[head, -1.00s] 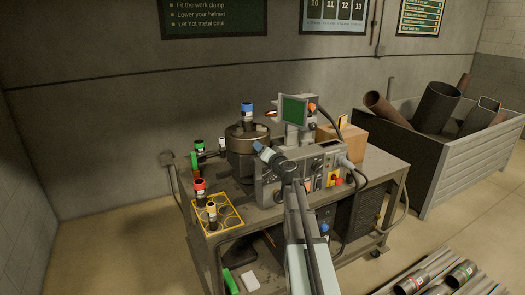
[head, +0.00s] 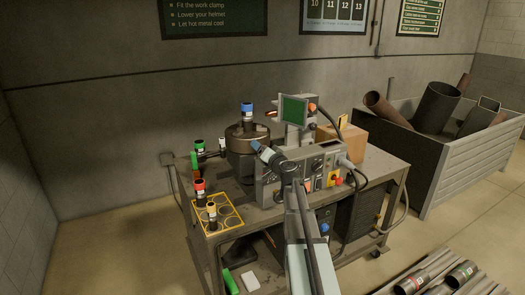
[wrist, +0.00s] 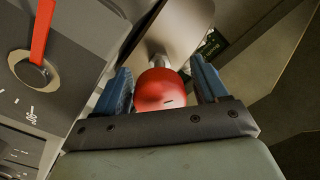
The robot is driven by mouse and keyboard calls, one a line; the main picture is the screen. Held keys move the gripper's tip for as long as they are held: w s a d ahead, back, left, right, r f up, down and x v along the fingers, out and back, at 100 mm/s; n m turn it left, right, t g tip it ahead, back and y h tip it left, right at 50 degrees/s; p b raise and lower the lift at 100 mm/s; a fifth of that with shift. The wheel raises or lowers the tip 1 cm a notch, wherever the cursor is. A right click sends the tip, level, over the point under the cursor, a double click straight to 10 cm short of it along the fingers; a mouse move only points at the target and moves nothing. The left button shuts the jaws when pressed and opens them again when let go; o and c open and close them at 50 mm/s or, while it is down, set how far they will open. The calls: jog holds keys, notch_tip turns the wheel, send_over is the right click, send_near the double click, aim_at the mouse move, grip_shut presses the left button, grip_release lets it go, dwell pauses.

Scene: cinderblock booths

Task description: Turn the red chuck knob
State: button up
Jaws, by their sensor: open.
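The red chuck knob (wrist: 162,92) is a rounded red ball on a short metal stem, seen in the wrist view. My gripper (wrist: 163,80) is open, with one blue finger on either side of the knob; the wrist view does not settle whether they touch it. In the head view my gripper (head: 259,147) is beside the dark drum-shaped body (head: 241,143) on the workbench. The knob is hidden there, or too small to make out.
A grey control box (head: 322,160) with switches and a small green screen (head: 293,109) stands close to my arm. A red pointer (wrist: 41,30) on a dial is left of my fingers. A yellow rack (head: 233,223) holds bottles at the bench's front left.

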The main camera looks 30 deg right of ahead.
jog(key=s, duration=1.4)
jog(key=shift+w, duration=0.1)
jog(key=s+a+f+n+g+y, duration=0.1)
jog(key=s+a+f+g, duration=0.35)
jog(key=f, duration=0.85)
jog(key=s+a+f+n+g, duration=0.15)
jog(key=s+f+g, duration=0.5)
jog(key=f, duration=0.65)
jog(key=s+a+f+g+y, duration=0.1)
jog(key=s+a+f+g, duration=0.5)
jog(key=f, duration=0.7)
jog(key=s+a+f+n+g, duration=0.2)
jog(key=s+a+f, duration=0.3)
jog(key=s, duration=0.5)
jog(key=s+a+f+n+g+h, duration=0.1)
jog(key=s+a+f+g, duration=0.2)
jog(key=s+a+f, duration=0.3)
jog(key=s+a+f+n+g+h, duration=0.1)
jog(key=s+a+f, duration=0.5)
jog(key=s+f, duration=0.6)
jog(key=shift+s+n+g, duration=0.85)
jog(key=shift+s+g, duration=0.05)
